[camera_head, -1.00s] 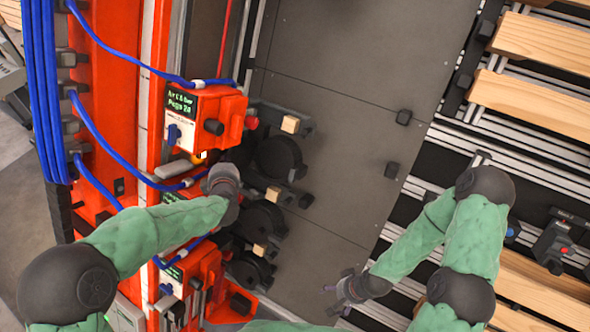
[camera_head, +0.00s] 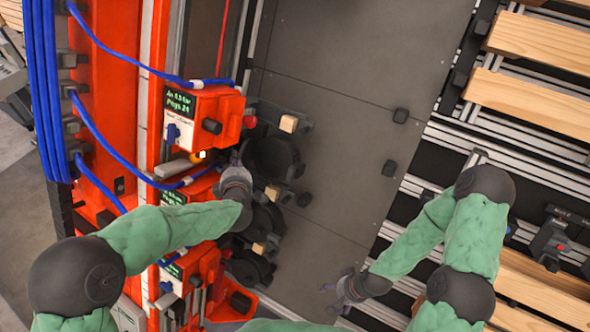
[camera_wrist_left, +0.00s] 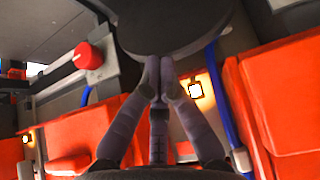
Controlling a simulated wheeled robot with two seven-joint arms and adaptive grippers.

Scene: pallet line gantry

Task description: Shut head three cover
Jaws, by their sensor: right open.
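Orange machine heads stand in a column at left in the head view: an upper head (camera_head: 205,118), a middle one (camera_head: 172,192) partly behind my left arm, and a lower one (camera_head: 190,275). I cannot tell which is head three. Black round parts (camera_head: 277,157) sit to their right. My left gripper (camera_head: 236,161) is beside the uppermost round part. In the left wrist view its fingers (camera_wrist_left: 161,68) are together, at the lower edge of a dark rounded part (camera_wrist_left: 170,32); contact is unclear. My right gripper (camera_head: 333,299) is open and empty, low over the grey plate.
Blue hoses (camera_head: 110,140) loop across the orange frame close to my left arm. A red knob (camera_head: 250,121) sits beside the upper head. The grey plate (camera_head: 330,90) is mostly clear. Rails and wooden slats (camera_head: 530,100) lie at right, with a small control box (camera_head: 551,242).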

